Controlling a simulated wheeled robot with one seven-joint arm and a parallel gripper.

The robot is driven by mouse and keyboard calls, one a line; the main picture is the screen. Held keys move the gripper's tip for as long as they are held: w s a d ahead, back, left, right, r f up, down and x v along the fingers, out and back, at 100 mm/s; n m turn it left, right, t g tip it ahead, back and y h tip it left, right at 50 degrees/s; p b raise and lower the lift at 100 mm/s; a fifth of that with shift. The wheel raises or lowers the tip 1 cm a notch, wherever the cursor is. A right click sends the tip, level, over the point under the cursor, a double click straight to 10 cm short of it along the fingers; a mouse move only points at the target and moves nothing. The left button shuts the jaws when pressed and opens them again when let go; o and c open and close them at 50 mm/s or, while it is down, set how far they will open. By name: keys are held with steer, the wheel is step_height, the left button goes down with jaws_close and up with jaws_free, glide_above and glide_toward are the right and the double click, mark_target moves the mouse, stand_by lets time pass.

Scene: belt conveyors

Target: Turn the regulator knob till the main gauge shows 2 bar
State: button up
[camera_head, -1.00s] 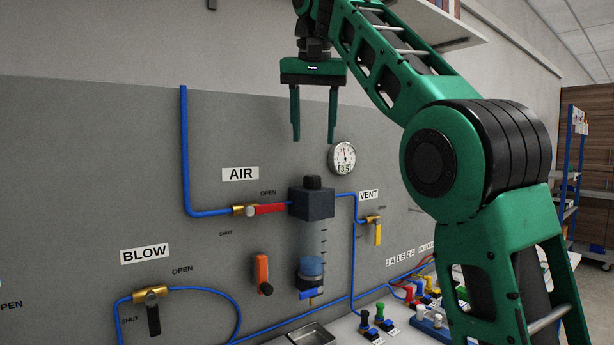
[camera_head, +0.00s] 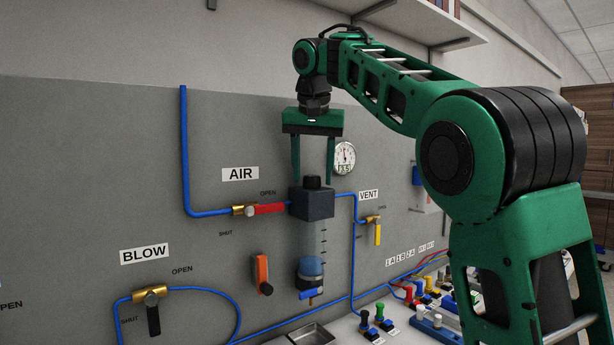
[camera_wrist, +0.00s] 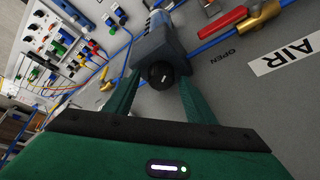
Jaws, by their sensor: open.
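The regulator knob (camera_head: 312,182) is a black cap on top of the dark regulator block (camera_head: 312,204), above a clear bowl with blue liquid. My green gripper (camera_head: 313,182) points straight down with open fingers just above the block, one on each side of the knob as seen here. In the wrist view the knob (camera_wrist: 161,75) shows a small white mark and sits between the open fingertips; contact is not visible.
The AIR valve's red handle (camera_head: 267,209) is left of the block, and the yellow VENT valve handle (camera_head: 378,234) is to the right. Blue hoses run along the grey panel. A shelf (camera_head: 400,22) is above my arm. A metal tray (camera_head: 312,335) lies below.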

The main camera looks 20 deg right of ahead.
steer(key=c, duration=1)
steer(key=shift+a, duration=0.35)
steer(key=shift+c, duration=0.2)
steer(key=shift+d+r, duration=0.1)
steer(key=shift+d, duration=0.2)
steer(key=shift+d, duration=0.1)
